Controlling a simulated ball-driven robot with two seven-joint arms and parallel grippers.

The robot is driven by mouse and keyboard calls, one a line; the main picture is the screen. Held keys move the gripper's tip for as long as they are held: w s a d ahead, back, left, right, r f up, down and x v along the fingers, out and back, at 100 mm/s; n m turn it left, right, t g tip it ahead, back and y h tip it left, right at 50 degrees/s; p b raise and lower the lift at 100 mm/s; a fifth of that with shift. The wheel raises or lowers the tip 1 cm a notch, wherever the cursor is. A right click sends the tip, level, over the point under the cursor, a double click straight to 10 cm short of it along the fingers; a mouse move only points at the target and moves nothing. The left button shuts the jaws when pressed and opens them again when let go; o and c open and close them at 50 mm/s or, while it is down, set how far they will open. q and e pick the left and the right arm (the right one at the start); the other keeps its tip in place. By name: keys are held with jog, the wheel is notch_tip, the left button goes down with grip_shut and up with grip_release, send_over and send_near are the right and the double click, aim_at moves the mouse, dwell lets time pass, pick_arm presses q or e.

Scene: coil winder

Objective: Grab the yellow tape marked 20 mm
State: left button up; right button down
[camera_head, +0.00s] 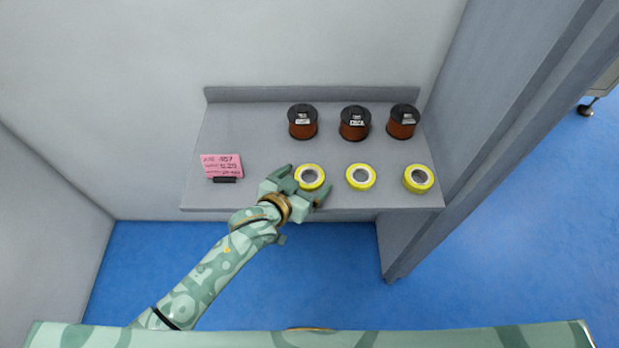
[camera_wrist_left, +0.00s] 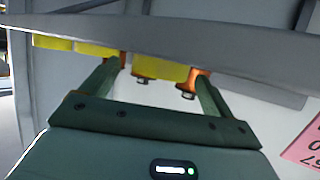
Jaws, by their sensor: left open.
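Three yellow tape rolls with white cores lie in a row near the shelf's front edge in the head view: a left roll (camera_head: 311,184), a middle roll (camera_head: 361,178) and a right roll (camera_head: 419,180). Their width markings cannot be read. My left gripper (camera_head: 306,179) is open at the left roll, with a finger on either side of it. In the left wrist view the left roll (camera_wrist_left: 146,71) shows between the fingers of the gripper (camera_wrist_left: 158,72). Whether the fingers touch it cannot be told. My right gripper is not in view.
The grey shelf (camera_head: 250,135) has a raised back edge. Several dark-capped copper-coloured wire spools (camera_head: 354,124) stand behind the tapes. A pink card (camera_head: 221,164) stands at the left in a dark holder. A tall grey panel (camera_head: 480,130) rises on the right.

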pick_arm(q)
jog(key=shift+w+d+f, duration=0.2)
jog(key=shift+w+d, duration=0.05)
jog(key=shift+w, duration=0.15)
jog(key=shift+s, duration=0.1)
jog(key=c, duration=1.1)
jog(key=shift+r, duration=0.15)
